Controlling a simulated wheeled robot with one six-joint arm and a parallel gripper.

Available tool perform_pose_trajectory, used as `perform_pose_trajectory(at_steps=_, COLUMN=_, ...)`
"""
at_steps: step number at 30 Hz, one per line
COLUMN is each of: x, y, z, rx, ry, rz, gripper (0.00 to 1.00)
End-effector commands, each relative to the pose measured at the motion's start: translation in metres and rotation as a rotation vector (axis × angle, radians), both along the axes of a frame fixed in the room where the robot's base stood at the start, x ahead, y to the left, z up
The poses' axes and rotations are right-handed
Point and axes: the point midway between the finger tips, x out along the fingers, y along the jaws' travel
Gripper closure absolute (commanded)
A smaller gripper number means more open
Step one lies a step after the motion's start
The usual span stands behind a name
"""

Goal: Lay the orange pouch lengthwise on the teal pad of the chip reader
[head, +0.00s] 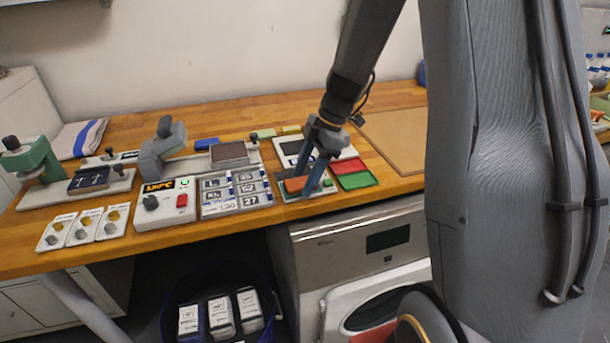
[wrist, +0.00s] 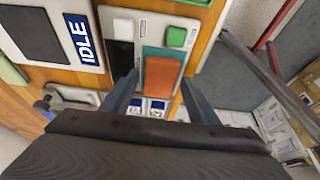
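The orange pouch (head: 295,184) is at the chip reader (head: 284,197), a flat pale plate near the bench's front edge. In the wrist view, the pouch (wrist: 163,77) appears flat over the teal pad (wrist: 160,50), with teal showing at its far end and right side. Its long side runs away from my gripper. Whether it touches the pad is hard to tell. My gripper (wrist: 160,84) has one finger on each side of the pouch, with visible gaps, so it looks open. In the head view, my gripper (head: 315,180) partly covers the reader and pouch.
A green button (wrist: 176,37) sits on the reader. Red (head: 349,166) and green (head: 357,181) trays lie to the right. A device with an IDLE display (wrist: 82,38) stands behind. A labelled tray grid (head: 235,190) is to the left. The bench's front edge is close.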

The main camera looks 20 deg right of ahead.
Motion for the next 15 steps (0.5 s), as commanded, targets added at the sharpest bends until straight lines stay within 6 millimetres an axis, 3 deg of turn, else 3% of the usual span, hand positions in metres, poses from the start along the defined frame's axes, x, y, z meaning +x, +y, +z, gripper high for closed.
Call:
perform_pose_trajectory(at_steps=11, x=0.000, y=0.000, z=0.003, rx=0.000, ry=0.000, rz=0.000, gripper=0.43)
perform_pose_trajectory(at_steps=15, x=0.002, y=-0.006, z=0.015, rx=-0.001, ry=-0.005, rz=-0.002, gripper=0.43)
